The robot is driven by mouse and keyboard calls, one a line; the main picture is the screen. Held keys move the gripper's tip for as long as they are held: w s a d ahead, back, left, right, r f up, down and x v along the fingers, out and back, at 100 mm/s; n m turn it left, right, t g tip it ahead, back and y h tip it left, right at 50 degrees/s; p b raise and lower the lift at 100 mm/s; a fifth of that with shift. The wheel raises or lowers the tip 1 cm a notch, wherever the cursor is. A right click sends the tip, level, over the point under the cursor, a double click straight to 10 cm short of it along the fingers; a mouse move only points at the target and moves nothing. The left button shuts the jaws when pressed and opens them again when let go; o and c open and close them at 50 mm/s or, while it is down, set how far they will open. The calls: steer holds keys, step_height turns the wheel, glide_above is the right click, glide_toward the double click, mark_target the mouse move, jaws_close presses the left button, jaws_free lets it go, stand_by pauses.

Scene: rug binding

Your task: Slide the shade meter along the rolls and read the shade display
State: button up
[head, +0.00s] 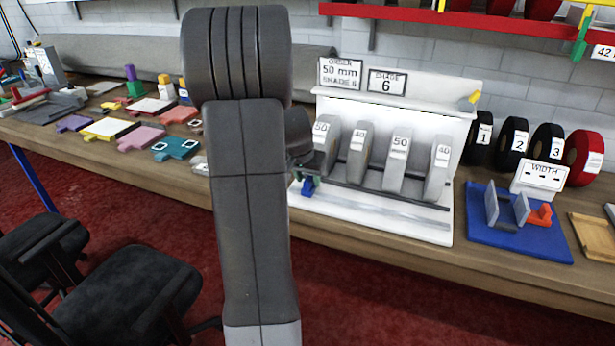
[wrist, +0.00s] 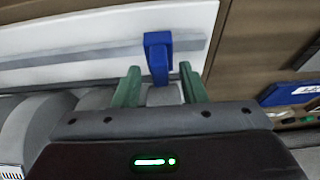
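The blue shade meter (head: 308,187) sits at the left end of the pale rail (head: 375,208) on the white rack (head: 430,233). Grey rolls (head: 397,160) stand in a row behind the rail, with labels reading 50 or 40. A small sign on top, the shade display (head: 387,82), reads SHADE 6. My gripper (wrist: 160,68) is open in the wrist view. The lower end of the blue meter (wrist: 157,50) lies between its green fingertips, with a gap on each side. In the head view my arm hides part of the rack's left side.
An order card (head: 340,74) reads 50 mm, shade 6. Black numbered rolls (head: 512,143) and a red roll (head: 585,157) stand right of the rack. A blue width gauge base (head: 540,247) lies before them. Coloured pieces (head: 110,128) lie on the bench at left.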

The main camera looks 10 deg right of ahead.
jaws_close()
steer(key=s+d, duration=0.4)
steer(key=d, duration=0.2)
steer(key=s+d, duration=0.4)
steer(key=d, duration=0.2)
steer(key=s+d, duration=0.4)
steer(key=d, duration=0.2)
steer(key=shift+s+d, duration=0.1)
steer(key=shift+s, duration=0.05)
jaws_free()
steer(key=v, duration=1.4)
